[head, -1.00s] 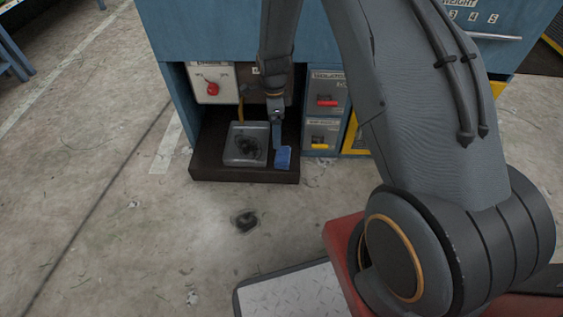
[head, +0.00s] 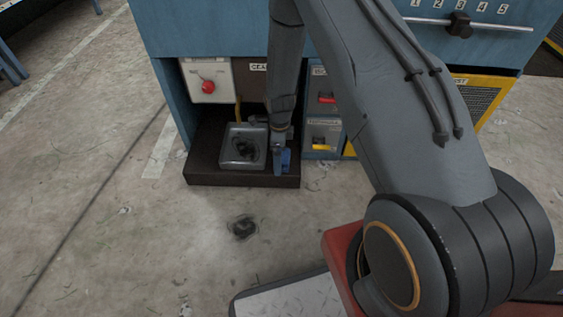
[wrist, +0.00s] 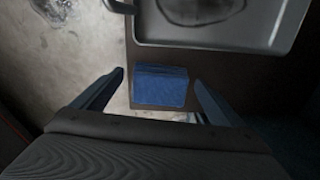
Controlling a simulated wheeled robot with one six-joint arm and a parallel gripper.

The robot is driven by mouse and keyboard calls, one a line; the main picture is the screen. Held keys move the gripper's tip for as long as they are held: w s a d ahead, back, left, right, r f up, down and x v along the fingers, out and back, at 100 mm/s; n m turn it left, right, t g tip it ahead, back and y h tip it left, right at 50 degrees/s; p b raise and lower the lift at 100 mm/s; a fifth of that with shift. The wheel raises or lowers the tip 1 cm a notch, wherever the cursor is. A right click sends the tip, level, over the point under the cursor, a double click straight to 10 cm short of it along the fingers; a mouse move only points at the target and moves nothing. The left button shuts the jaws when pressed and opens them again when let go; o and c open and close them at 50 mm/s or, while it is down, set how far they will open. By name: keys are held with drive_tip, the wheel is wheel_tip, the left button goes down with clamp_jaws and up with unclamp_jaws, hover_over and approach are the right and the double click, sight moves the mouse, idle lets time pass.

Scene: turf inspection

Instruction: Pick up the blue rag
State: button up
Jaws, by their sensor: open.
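The blue rag (wrist: 160,87) lies on the dark brown ledge (head: 225,180) at the foot of the blue cabinet. In the wrist view it is a small folded blue block near the ledge's edge. My gripper (wrist: 158,84) is open, with one finger on each side of the rag in that view. In the head view my gripper (head: 278,163) is low over the right part of the ledge and partly hides the rag (head: 286,160). I cannot tell the exact height between fingers and rag.
A grey metal tray (head: 243,163) with a dark stain sits beside the rag on the ledge. A panel with a red knob (head: 208,87) and drawers with red (head: 327,98) and yellow (head: 323,147) handles are close behind. A dark spot (head: 243,228) marks the otherwise open floor.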

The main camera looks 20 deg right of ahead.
drive_tip(key=shift+f, duration=0.6)
drive_tip(key=shift+c, duration=0.4)
drive_tip(key=c, duration=1.1)
drive_tip(key=shift+o, duration=0.2)
drive_tip(key=shift+r, duration=0.15)
wheel_tip(320, 180, up, 10)
drive_tip(key=p, duration=0.4)
